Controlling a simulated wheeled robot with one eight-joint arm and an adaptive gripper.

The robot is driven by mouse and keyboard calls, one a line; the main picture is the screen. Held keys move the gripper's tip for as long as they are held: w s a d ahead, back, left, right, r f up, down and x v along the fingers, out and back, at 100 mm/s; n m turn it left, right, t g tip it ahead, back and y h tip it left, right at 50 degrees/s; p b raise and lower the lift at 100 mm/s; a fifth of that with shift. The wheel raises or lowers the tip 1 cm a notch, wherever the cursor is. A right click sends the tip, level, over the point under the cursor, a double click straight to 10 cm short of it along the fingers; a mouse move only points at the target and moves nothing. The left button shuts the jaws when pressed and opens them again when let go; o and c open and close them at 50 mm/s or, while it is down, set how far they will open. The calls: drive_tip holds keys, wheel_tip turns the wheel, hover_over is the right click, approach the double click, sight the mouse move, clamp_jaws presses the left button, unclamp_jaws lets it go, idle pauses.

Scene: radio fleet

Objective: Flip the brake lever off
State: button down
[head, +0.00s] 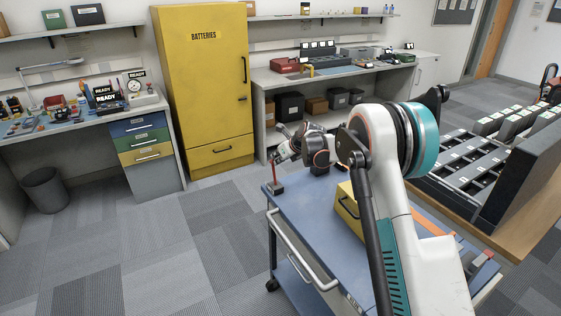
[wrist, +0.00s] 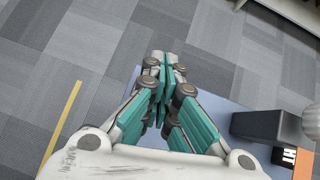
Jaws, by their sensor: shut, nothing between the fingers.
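A thin red lever (head: 273,172) on a small dark base (head: 276,188) stands nearly upright at the far-left corner of the blue-topped cart (head: 305,222). My gripper (head: 277,157) is beside the lever's upper end in the head view; I cannot tell whether they touch. In the wrist view my gripper (wrist: 165,64) is shut, its teal fingers together with nothing between them. The cart's blue top (wrist: 213,102) shows below the fingers there. The lever cannot be made out in the wrist view.
A yellow case (head: 348,210) stands on the cart near my arm. The wrist view shows a dark box (wrist: 260,125) with an orange label at right. A yellow cabinet (head: 205,90) and a workbench (head: 335,75) stand behind. Carpet left of the cart is clear.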

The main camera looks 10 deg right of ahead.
drive_tip(key=shift+w+a, duration=0.2)
drive_tip(key=shift+w, duration=0.25)
idle(0.4)
drive_tip(key=s+d+r+p, duration=0.1)
drive_tip(key=s+d+r, duration=0.1)
drive_tip(key=r, duration=0.3)
drive_tip(key=s+d+r+p, duration=0.2)
drive_tip(key=r, duration=0.4)
drive_tip(key=shift+s+r+p, duration=0.25)
drive_tip(key=shift+s+p, duration=0.05)
drive_tip(key=shift+s, duration=0.1)
